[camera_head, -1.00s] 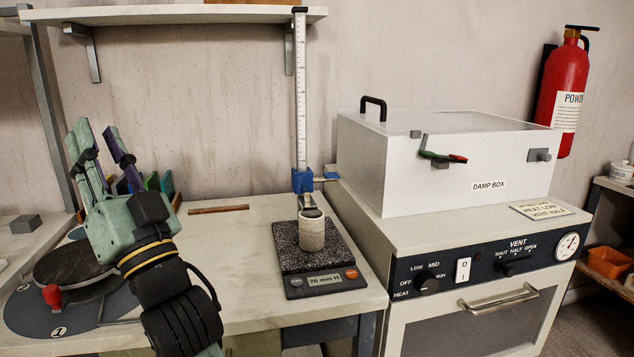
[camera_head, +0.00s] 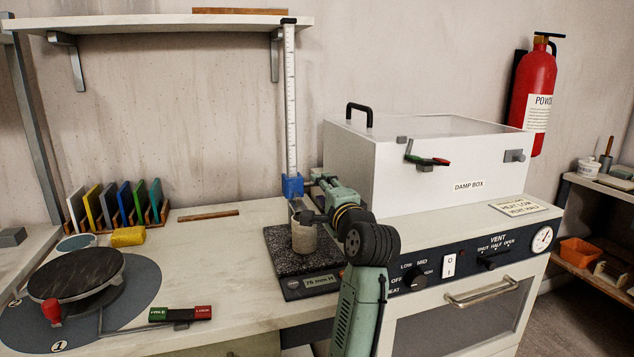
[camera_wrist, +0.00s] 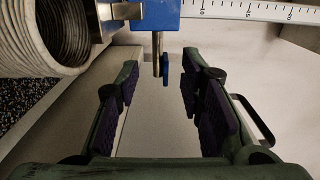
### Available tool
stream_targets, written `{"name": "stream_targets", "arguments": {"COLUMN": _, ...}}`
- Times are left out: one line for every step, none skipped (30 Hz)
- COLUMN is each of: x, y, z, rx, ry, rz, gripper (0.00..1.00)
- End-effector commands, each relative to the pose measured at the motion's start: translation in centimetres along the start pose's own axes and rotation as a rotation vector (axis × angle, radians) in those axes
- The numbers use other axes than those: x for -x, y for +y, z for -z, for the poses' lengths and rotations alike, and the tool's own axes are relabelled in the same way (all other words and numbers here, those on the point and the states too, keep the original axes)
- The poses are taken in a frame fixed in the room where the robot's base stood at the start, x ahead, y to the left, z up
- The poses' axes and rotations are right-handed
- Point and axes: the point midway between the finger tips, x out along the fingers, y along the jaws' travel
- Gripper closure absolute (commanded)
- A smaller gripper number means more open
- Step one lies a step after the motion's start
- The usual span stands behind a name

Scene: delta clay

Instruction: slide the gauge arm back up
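The height gauge's white scale post (camera_head: 290,105) rises from a dark speckled base (camera_head: 283,252). Its blue slider (camera_head: 292,187) sits low on the post. The grey gauge arm (camera_head: 297,204) reaches from the slider to the rim of a pale ribbed cup (camera_head: 304,238) on the base. My gripper (camera_head: 318,198) is open just right of the slider. In the wrist view my gripper (camera_wrist: 163,85) has its purple pads spread either side of the slider's metal rod (camera_wrist: 157,45) and blue knob (camera_wrist: 165,70). The pads look clear of the knob.
The white damp box (camera_head: 430,165) stands close on the right, above the oven front. A shelf (camera_head: 170,22) overhangs at the post's top.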

Motion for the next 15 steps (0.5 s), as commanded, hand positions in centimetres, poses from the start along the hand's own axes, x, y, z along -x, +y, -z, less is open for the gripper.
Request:
{"name": "stream_targets", "arguments": {"x": -0.9, "y": -0.2, "z": 0.0, "rx": 0.000, "ry": -0.001, "rz": -0.002, "gripper": 0.65}}
{"name": "stream_targets", "arguments": {"x": -1.4, "y": -0.2, "z": 0.0, "rx": 0.000, "ry": -0.001, "rz": -0.001, "gripper": 0.65}}
{"name": "stream_targets", "arguments": {"x": -2.0, "y": -0.2, "z": 0.0, "rx": 0.000, "ry": -0.001, "rz": -0.001, "gripper": 0.65}}
{"name": "stream_targets", "arguments": {"x": -2.4, "y": -0.2, "z": 0.0, "rx": 0.000, "ry": -0.001, "rz": 0.000, "gripper": 0.65}}
{"name": "stream_targets", "arguments": {"x": -2.8, "y": -0.2, "z": 0.0, "rx": 0.000, "ry": -0.001, "rz": 0.000, "gripper": 0.65}}
{"name": "stream_targets", "arguments": {"x": -3.2, "y": -0.1, "z": 0.0, "rx": 0.000, "ry": -0.001, "rz": -0.001, "gripper": 0.65}}
{"name": "stream_targets", "arguments": {"x": -3.4, "y": -0.1, "z": 0.0, "rx": 0.001, "ry": 0.000, "rz": 0.000, "gripper": 0.65}}
{"name": "stream_targets", "arguments": {"x": -3.7, "y": -0.1, "z": 0.0, "rx": 0.001, "ry": 0.000, "rz": 0.001, "gripper": 0.65}}
{"name": "stream_targets", "arguments": {"x": -3.9, "y": -0.1, "z": 0.0, "rx": 0.001, "ry": 0.000, "rz": 0.000, "gripper": 0.65}}
{"name": "stream_targets", "arguments": {"x": -4.0, "y": -0.1, "z": 0.0, "rx": 0.001, "ry": 0.000, "rz": 0.000, "gripper": 0.65}}
{"name": "stream_targets", "arguments": {"x": -4.1, "y": 0.0, "z": 0.0, "rx": 0.001, "ry": 0.000, "rz": 0.000, "gripper": 0.65}}
{"name": "stream_targets", "arguments": {"x": -4.2, "y": 0.0, "z": 0.0, "rx": 0.002, "ry": 0.000, "rz": 0.000, "gripper": 0.65}}
{"name": "stream_targets", "arguments": {"x": -4.2, "y": 0.0, "z": 0.0, "rx": 0.002, "ry": 0.001, "rz": 0.001, "gripper": 0.65}}
{"name": "stream_targets", "arguments": {"x": -4.2, "y": 0.0, "z": 0.0, "rx": 0.002, "ry": 0.001, "rz": 0.001, "gripper": 0.65}}
{"name": "stream_targets", "arguments": {"x": -4.2, "y": 0.0, "z": 0.0, "rx": 0.002, "ry": 0.001, "rz": 0.001, "gripper": 0.65}}
